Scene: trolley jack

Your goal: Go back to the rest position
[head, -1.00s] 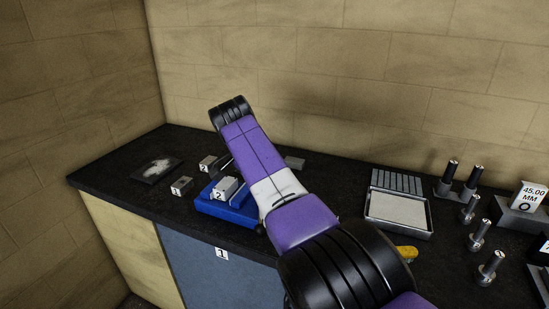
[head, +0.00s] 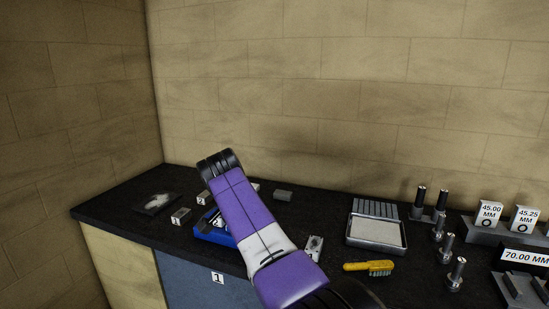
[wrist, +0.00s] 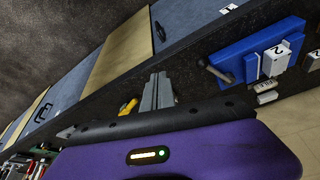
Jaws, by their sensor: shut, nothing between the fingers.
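In the wrist view, my gripper (wrist: 157,78) shows as two grey fingers side by side, closed together with nothing between them. They stick out past the black and purple hand. In the head view my purple and white arm reaches up and left over the bench, and the fingers are not visible there. The arm covers part of a blue fixture (head: 208,234). That fixture also shows in the wrist view (wrist: 228,62), with a grey block marked 2 (wrist: 276,58) on it.
The black bench (head: 125,205) runs along the walls. A yellow brush (head: 368,267) and a metal block (head: 314,246) lie right of my arm. A grey tray (head: 376,232), upright pins (head: 456,272) and marked size blocks (head: 491,215) stand further right. A dusty pad (head: 155,203) lies far left.

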